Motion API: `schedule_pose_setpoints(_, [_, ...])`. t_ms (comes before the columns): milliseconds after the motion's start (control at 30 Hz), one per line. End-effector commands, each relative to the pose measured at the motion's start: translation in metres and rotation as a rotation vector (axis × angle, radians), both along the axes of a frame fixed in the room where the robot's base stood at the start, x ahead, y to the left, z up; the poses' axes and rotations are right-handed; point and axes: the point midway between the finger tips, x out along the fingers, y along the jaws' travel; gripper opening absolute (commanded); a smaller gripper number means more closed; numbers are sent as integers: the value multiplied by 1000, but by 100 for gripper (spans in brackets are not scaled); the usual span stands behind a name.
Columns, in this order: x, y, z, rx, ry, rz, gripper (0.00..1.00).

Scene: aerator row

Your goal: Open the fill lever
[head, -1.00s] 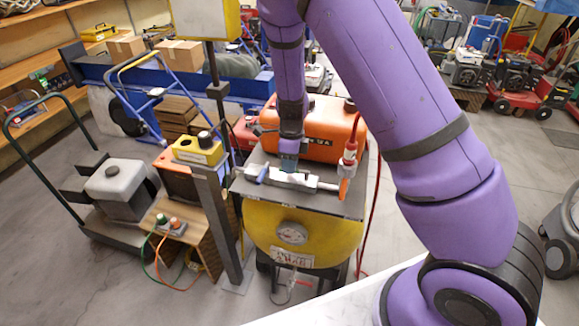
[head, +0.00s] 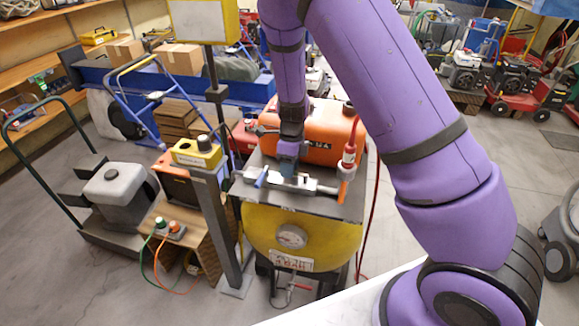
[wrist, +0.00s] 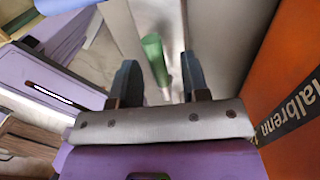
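A grey metal manifold bar (head: 310,187) lies on the dark top plate of the yellow tank (head: 265,225). A blue handle (head: 262,178) stands at its left part. My gripper (head: 286,168) points down at the bar, just right of the blue handle. In the wrist view my gripper (wrist: 160,82) is open, with its two dark fingers apart. A green handle (wrist: 154,55) shows between and slightly beyond the fingertips, nearer the left finger. I cannot tell whether a finger touches it. No label shows which handle is the fill lever. In the head view my gripper hides the green handle.
An orange tank (head: 330,145) stands close behind the bar. A yellow button box (head: 196,152) on a post stands to the left.

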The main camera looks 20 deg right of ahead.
Motion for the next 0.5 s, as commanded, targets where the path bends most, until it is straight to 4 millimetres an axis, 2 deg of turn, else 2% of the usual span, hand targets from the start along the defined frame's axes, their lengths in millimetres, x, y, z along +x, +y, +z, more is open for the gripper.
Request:
schedule_pose_setpoints(267, [1,0,6,0,0,3,42])
schedule_pose_setpoints(500, [7,-4,43,1,-3,3,42])
